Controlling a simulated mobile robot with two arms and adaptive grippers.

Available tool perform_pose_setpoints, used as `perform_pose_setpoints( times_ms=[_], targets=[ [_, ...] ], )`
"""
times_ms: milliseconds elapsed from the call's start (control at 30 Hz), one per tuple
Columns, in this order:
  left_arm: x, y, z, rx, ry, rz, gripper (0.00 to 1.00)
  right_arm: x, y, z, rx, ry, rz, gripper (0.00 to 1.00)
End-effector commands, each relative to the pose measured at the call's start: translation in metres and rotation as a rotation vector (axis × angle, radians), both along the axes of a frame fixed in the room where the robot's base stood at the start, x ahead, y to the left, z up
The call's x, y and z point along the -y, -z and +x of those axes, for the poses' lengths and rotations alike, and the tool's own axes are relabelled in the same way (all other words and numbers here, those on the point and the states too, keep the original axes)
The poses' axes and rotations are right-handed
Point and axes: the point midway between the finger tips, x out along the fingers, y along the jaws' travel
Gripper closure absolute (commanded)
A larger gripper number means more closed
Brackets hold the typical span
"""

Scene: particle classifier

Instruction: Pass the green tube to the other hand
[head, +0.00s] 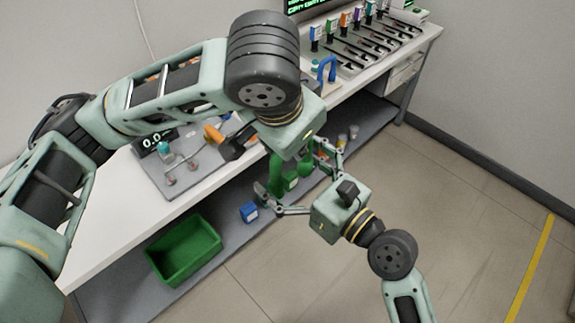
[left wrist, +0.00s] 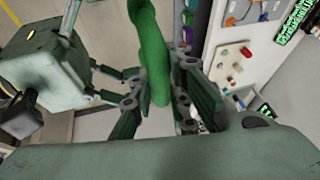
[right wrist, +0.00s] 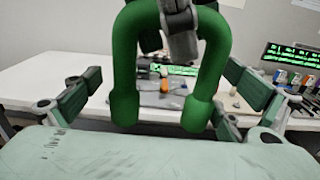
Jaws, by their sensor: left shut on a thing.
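The green tube is a U-bend, clearest in the right wrist view (right wrist: 125,60), arch up with its two ends pointing toward my right gripper. It also shows in the left wrist view (left wrist: 152,50) and partly in the head view (head: 277,175). My left gripper (left wrist: 160,90) is shut on the tube; in the right wrist view its finger crosses the top of the arch. In the head view the left wrist hides that grip. My right gripper (head: 290,172) is open, its fingers spread on both sides of the tube (right wrist: 165,90), with visible gaps to it.
A white bench runs behind, with a grey tray of small parts (head: 180,185), a blue U-shaped tube (head: 333,68) and a rack of colored labelled items. A green bin (head: 160,268) and a blue box (head: 249,212) are on the lower shelf. The floor at right is clear.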

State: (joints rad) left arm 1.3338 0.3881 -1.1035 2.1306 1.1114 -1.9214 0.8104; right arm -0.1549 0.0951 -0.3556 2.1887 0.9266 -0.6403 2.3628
Motion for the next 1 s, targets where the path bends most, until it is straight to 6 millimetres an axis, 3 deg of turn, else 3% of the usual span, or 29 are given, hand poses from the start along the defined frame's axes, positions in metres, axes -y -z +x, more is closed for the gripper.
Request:
perform_pose_setpoints(
  times_ms=[400, 433, 667, 1000],
  targets=[
    [0.0021, -0.0007, -0.0002, 0.001, 0.004, -0.006, 1.0, -0.0016, -0.0003, -0.0016, -0.001, -0.005, 0.002, 0.43],
    [0.0023, -0.0007, -0.0003, 0.002, 0.005, -0.006, 0.83, -0.0019, -0.001, -0.0017, 0.0, -0.006, 0.003, 0.43],
    [0.0012, -0.0004, -0.0002, 0.001, 0.003, -0.003, 0.63, -0.001, -0.0009, -0.0011, 0.001, -0.003, 0.002, 0.44],
    [0.0003, -0.0014, -0.0005, 0.0, 0.001, -0.001, 0.62, 0.0, -0.0006, -0.0003, 0.001, 0.0, 0.001, 0.44]
  ],
)
